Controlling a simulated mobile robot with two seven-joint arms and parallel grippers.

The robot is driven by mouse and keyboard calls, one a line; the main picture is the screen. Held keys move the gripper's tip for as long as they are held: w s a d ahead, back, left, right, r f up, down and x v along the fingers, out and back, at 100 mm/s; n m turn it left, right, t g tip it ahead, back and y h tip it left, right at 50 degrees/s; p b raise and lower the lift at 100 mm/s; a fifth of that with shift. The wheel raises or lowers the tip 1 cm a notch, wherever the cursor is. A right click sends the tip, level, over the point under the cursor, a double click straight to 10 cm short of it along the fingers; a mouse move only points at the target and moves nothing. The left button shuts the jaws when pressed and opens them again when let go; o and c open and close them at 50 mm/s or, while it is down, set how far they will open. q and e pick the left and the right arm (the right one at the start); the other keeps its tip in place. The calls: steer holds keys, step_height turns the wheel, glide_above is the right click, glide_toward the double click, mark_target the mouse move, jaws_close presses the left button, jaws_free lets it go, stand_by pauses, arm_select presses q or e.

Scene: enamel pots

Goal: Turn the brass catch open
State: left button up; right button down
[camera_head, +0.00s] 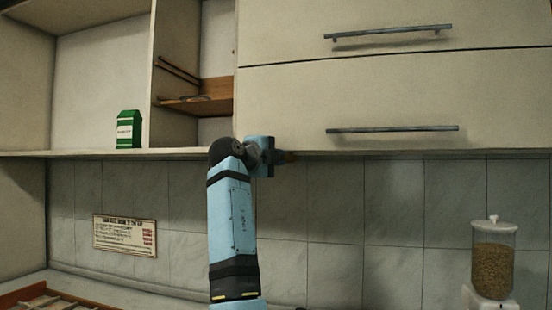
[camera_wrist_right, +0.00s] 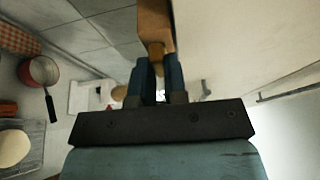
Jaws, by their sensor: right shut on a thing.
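The brass catch (camera_wrist_right: 155,24) shows in the right wrist view as an orange-brown block with a narrower tab, beside the pale cabinet underside. My right gripper (camera_wrist_right: 158,76) is shut on the tab, with one dark blue finger on each side. In the head view my right gripper (camera_head: 288,157) is at the lower edge of the wall cabinet, left of the lower bar handle. The catch is mostly hidden there by the gripper and the edge. My left gripper is in neither view.
The cabinet (camera_head: 390,95) has two panels with dark bar handles. A green carton (camera_head: 129,129) stands on the open shelf to the left. A sign (camera_head: 125,236) is on the tiled wall. A cereal dispenser (camera_head: 493,258) stands at right. A red pan (camera_wrist_right: 40,72) shows below.

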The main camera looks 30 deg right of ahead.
steer(key=c, duration=1.2)
jaws_free()
steer(key=shift+o, duration=0.2)
steer(key=v, duration=1.3)
steer(key=shift+s+a+b, duration=0.2)
steer(key=shift+a+b, duration=0.1)
steer(key=shift+a, duration=0.05)
steer(key=shift+r, duration=0.15)
